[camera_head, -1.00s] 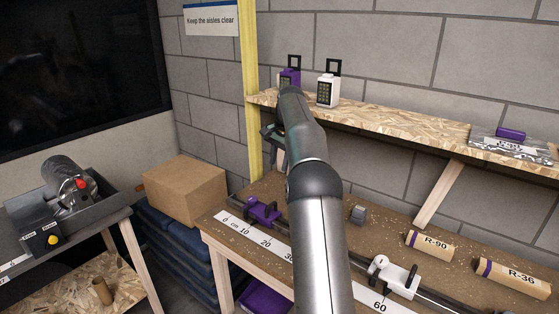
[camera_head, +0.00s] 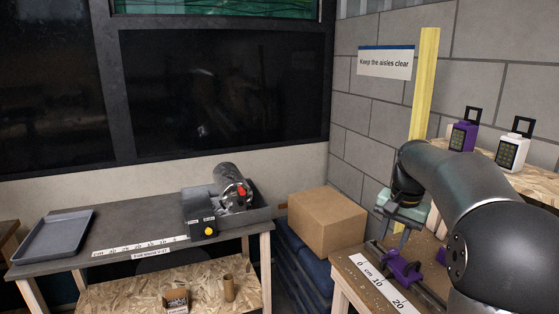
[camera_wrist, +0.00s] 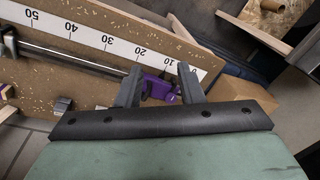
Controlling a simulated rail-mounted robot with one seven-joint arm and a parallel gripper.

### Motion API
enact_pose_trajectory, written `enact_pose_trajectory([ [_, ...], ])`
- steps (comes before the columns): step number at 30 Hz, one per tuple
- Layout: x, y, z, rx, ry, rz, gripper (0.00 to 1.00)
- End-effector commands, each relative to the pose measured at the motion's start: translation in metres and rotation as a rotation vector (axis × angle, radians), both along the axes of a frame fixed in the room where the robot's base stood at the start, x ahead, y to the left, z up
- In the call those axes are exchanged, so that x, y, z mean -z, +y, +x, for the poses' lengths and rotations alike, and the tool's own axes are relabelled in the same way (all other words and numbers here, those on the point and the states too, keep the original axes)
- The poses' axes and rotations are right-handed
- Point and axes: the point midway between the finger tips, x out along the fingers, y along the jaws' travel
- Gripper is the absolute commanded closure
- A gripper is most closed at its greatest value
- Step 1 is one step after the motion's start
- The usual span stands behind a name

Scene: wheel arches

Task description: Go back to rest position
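My gripper (camera_wrist: 160,82) shows in the wrist view with its two dark fingers apart and nothing held between them. Beyond the fingers, a purple clamp (camera_wrist: 160,92) sits on the rail beside the white ruler (camera_wrist: 88,38). In the head view my gripper (camera_head: 398,208) hangs at the end of my bent arm, above the left end of the workbench (camera_head: 352,284). The purple clamp (camera_head: 403,268) lies below it near the ruler's low numbers.
A cardboard box (camera_head: 325,222) stands left of the workbench. A purple padlock-shaped block (camera_head: 463,136) and a white one (camera_head: 513,150) stand on the wall shelf. A left table holds a grey tray (camera_head: 55,236) and a motor unit (camera_head: 231,190). A yellow post (camera_head: 424,85) stands behind my gripper.

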Motion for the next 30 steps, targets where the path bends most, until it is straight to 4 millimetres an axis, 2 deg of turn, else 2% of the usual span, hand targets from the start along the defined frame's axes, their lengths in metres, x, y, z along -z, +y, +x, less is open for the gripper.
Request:
enact_pose_trajectory([
  [1, 0.001, 0.025, -0.03, -0.074, 0.004, -0.014, 0.66],
  [5, 0.022, 0.071, -0.107, -0.264, 0.017, -0.047, 0.66],
  [6, 0.03, 0.083, -0.132, -0.323, 0.02, -0.056, 0.66],
  [9, 0.056, 0.106, -0.193, -0.457, 0.026, -0.073, 0.66],
  [12, 0.081, 0.119, -0.243, -0.565, 0.03, -0.085, 0.66],
  [15, 0.1, 0.126, -0.276, -0.638, 0.035, -0.092, 0.66],
  [18, 0.111, 0.128, -0.294, -0.677, 0.037, -0.097, 0.66],
  [20, 0.114, 0.129, -0.299, -0.687, 0.038, -0.097, 0.66],
  [30, 0.115, 0.129, -0.3, -0.688, 0.04, -0.096, 0.66],
])
